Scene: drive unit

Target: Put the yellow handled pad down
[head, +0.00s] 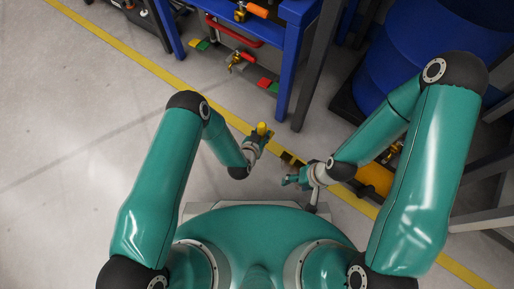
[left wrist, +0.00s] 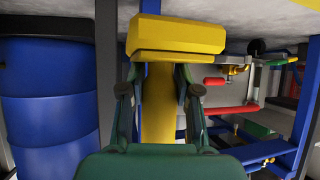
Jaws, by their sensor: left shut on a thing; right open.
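The yellow handled pad (head: 262,128) shows as a small yellow piece at the tip of my left gripper (head: 259,138) in the head view. In the left wrist view the pad's thick yellow block (left wrist: 178,36) lies just beyond the fingertips, and a yellow strip runs down between the two fingers. My left gripper (left wrist: 160,92) is shut on the pad and partly hides it. My right gripper (head: 290,180) is open and empty, to the right of and nearer than the left one.
A blue bench frame (head: 288,75) with valves and red and green handles stands ahead. A blue drum (head: 410,50) stands at the right on a dark base. A yellow cylinder (head: 374,178) lies beyond my right forearm. Grey floor (head: 70,130) at the left is clear.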

